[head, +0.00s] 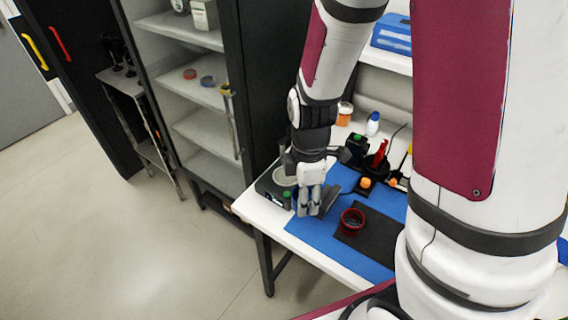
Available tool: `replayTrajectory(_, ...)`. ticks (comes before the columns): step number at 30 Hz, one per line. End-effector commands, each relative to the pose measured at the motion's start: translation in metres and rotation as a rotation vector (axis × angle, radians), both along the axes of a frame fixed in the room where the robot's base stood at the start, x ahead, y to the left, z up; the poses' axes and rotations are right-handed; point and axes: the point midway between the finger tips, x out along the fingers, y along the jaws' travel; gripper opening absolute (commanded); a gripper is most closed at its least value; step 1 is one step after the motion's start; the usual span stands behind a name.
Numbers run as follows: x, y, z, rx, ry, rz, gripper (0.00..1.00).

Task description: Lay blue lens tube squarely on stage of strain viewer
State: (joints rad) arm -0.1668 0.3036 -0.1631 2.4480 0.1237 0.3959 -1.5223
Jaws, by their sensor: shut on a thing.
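My gripper (311,212) points down over the left part of the bench and is shut. A small dark blue edge (295,198) shows at the left of its fingers and seems to be the blue lens tube; the fingers hide most of it. A low dark grey device (270,188) with a pale round plate and a small display stands just behind and left of the gripper. I cannot tell for sure whether it is the strain viewer, or whether the tube touches anything below.
A red ring-shaped tube (352,219) sits on a black mat (378,238), right of the gripper. Both are on a blue mat (310,235). Small bottles (372,124) and dark holders crowd the bench back. An open shelf cabinet (195,95) stands to the left.

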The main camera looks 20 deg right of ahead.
Motion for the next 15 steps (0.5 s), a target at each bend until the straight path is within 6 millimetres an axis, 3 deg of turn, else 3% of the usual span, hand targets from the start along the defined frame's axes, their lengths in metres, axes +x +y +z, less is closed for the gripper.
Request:
replayTrajectory(9,0.079,-0.004,-0.008,-0.002,-0.001,-0.005,0.14)
replayTrajectory(15,0.121,-0.005,-0.012,-0.001,-0.001,-0.005,0.14)
